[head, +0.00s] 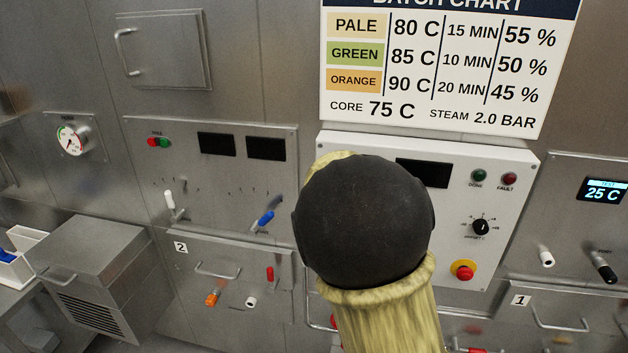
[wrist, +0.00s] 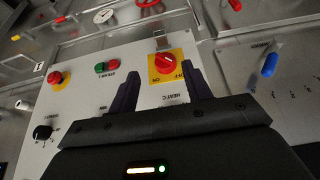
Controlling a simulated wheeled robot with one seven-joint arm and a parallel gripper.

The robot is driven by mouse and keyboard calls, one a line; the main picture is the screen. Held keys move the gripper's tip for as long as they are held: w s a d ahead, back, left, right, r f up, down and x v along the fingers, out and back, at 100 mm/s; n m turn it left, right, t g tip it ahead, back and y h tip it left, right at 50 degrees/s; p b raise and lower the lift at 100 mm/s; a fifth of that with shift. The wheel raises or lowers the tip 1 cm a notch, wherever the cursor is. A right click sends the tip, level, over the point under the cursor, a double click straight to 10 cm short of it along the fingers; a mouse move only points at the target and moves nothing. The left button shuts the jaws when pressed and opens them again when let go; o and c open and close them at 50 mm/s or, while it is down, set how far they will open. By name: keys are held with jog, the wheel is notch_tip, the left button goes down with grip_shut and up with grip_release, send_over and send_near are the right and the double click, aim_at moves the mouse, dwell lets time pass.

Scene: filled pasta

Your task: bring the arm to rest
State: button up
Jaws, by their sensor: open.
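My gripper (wrist: 160,82) shows in the wrist view with its two dark fingers apart and nothing between them. It points at a white control panel (wrist: 75,75). A red rotary switch on a yellow plate (wrist: 166,64) appears beyond and between the fingertips; I cannot tell the exact gap. In the head view, my arm, with a dark round joint and a pale yellow sleeve, rises in front of the white panel (head: 518,165) and covers its left and lower middle part. My gripper is hidden in that view.
The steel wall carries a blue lever (head: 262,221), a white lever (head: 172,205), a red stop button on a yellow base (head: 464,270), drawer handles and a gauge (head: 72,138). A steel box (head: 92,270) juts out at lower left. The batch chart (head: 440,70) hangs above.

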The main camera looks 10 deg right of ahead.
jog(key=s+d+f+n+g, duration=0.1)
jog(key=s+f, duration=0.1)
jog(key=s, duration=0.8)
jog(key=s+d+f+n+g+y, duration=0.1)
jog(key=s+d+f+n, duration=0.1)
jog(key=s, duration=0.8)
jog(key=shift+s+f+n+g+y, duration=0.25)
jog(key=shift+f+n+g+y, duration=0.05)
jog(key=shift+f, duration=0.05)
dwell(1.1)
